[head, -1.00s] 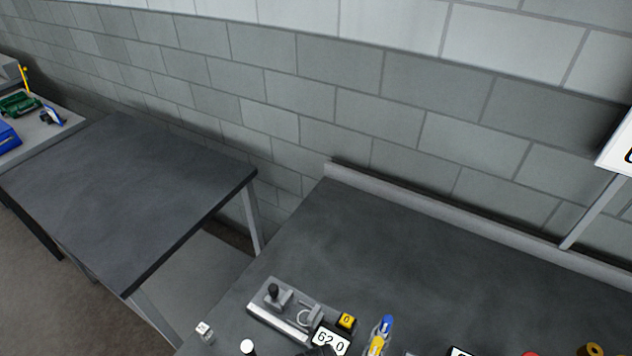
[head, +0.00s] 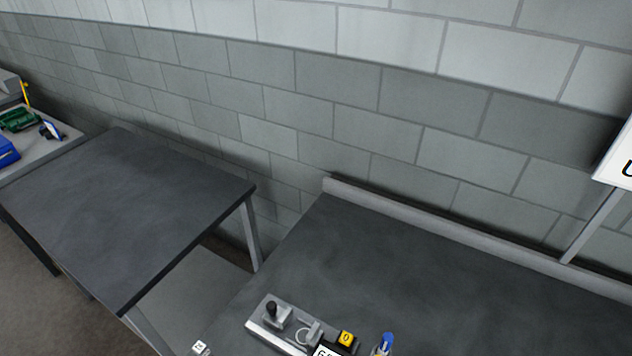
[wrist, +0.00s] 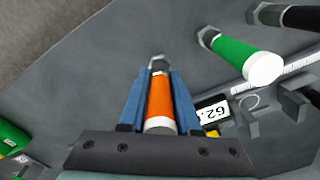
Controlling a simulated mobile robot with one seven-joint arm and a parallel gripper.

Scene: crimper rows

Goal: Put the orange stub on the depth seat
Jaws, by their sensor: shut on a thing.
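The orange stub (wrist: 160,100) lies between the two blue fingers of my gripper (wrist: 158,80) in the wrist view. The fingers are shut on its sides. A metal hex end points away from the gripper, and a white end faces the palm. A grey measuring fixture (head: 268,332) with a black knob stands at the bottom of the head view. Its upright grey parts (wrist: 291,101) show at the right of the wrist view, apart from the stub. I cannot tell which part is the depth seat. My gripper is outside the head view.
A green stub (wrist: 235,55) with a hex end is right of my gripper, and a black one (wrist: 295,17) is beyond it. A number display (wrist: 212,112) is close to the right finger. A blue-and-yellow tool (head: 386,343) is right of the fixture. The bench behind is clear.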

